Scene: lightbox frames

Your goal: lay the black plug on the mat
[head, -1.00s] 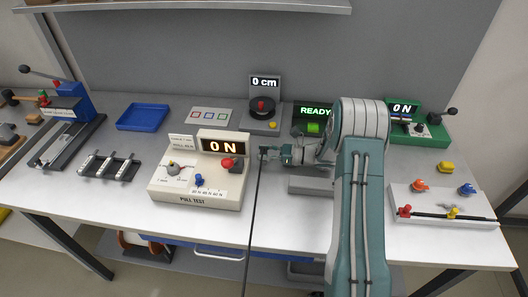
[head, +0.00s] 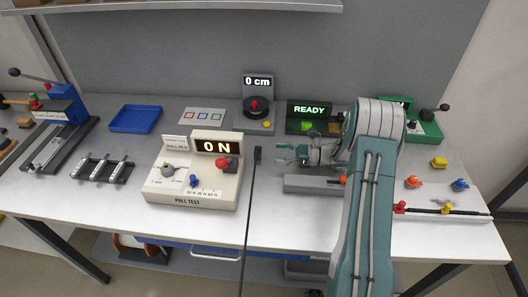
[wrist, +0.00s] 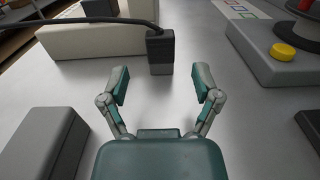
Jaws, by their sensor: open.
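The black plug (head: 257,154) is on the bare tabletop, right of the pull-test box, with its cable running over the front edge. In the wrist view the plug (wrist: 160,52) is just beyond and between the fingertips, not gripped. I cannot tell whether it touches the table along its whole length. My gripper (head: 284,154) is right of the plug, its fingers spread and empty; they also show in the wrist view (wrist: 162,78). A light grey mat-like panel (head: 186,122) with three coloured square outlines lies behind the pull-test box.
The pull-test box (head: 190,205) reads 0 N. A grey block (head: 305,184) is in front of my gripper. A dial stand (head: 257,84) reading 0 cm and a READY display (head: 309,110) are behind. A blue tray (head: 136,119) is back left.

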